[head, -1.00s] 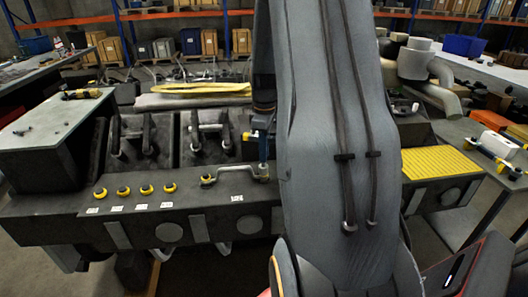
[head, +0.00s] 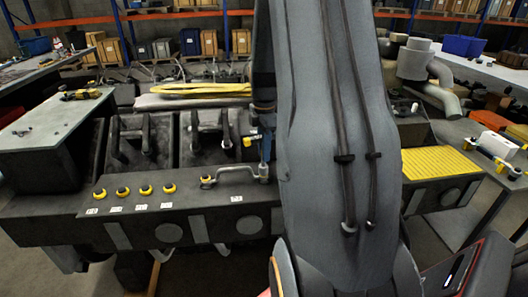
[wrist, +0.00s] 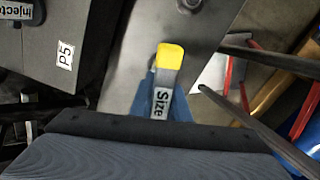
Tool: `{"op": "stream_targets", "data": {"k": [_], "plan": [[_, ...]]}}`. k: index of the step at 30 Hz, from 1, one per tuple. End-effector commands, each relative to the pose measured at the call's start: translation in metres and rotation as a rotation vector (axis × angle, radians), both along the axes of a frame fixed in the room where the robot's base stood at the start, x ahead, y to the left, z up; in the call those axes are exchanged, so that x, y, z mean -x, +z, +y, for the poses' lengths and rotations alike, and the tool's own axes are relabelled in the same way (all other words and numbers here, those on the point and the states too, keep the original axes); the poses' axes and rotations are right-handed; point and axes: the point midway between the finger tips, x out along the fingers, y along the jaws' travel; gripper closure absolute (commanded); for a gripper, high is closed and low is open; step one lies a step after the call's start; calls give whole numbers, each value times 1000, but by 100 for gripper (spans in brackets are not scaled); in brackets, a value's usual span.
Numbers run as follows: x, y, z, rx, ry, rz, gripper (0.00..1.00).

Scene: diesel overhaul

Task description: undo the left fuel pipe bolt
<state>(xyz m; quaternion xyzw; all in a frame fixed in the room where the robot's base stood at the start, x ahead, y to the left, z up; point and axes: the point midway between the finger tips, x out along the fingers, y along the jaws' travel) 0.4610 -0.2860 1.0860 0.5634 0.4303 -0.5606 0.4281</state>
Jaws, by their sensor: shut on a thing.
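The grey bent fuel pipe (head: 235,170) sits on the front ledge of the engine block. Its left end, with a small yellowish spot (head: 207,181), is in clear view. Its right end is close to my gripper and partly hidden. My gripper (head: 264,152) is shut on a tool with a yellow end (head: 247,141), above the right end of the pipe. In the wrist view the tool (wrist: 163,95) has a grey handle marked "Size" between blue fingers (wrist: 163,112). The tool's working end is hidden, so I cannot tell whether it touches a bolt.
A P5 label (head: 236,198) lies before the pipe. Several yellow-ringed parts (head: 145,190) stand in a row to the left. A yellow ribbed pad (head: 433,163) is at the right. My own arm blocks the middle of the head view.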

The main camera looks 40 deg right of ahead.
Motion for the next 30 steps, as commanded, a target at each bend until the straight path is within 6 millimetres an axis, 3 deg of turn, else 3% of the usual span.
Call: {"op": "stream_targets", "data": {"k": [4, 10, 30], "plan": [[-1, 12, 0, 2, -1, -3, 100], [0, 12, 0, 0, -46, -2, 100], [-1, 12, 1, 0, -535, 0, 100]]}}
